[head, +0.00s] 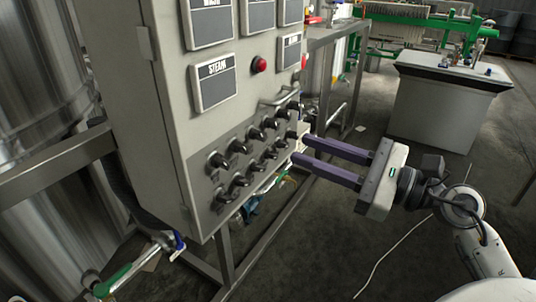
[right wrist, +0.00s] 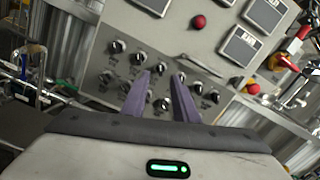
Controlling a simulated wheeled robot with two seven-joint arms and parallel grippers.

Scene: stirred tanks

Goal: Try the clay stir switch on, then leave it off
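A grey control cabinet (head: 150,110) fills the left middle of the head view. Its sloping lower panel carries two rows of black rotary switches (head: 238,147), which also show in the right wrist view (right wrist: 117,46). I cannot read which one is the clay stir switch or its setting. My right gripper (head: 298,148) has its two purple fingers apart, tips at the right end of the switch rows. In the right wrist view the gripper (right wrist: 160,77) points at the panel, with switches behind and between the fingers. I cannot tell whether it touches one. My left gripper is not in view.
Above the switches are framed plates, one reading STEAM (head: 214,80), and a red lamp (head: 259,64). A steel frame (head: 270,245) stands below the cabinet. A steel tank (head: 35,70) is at left. A grey box-shaped unit (head: 440,105) stands back right, with open floor before it.

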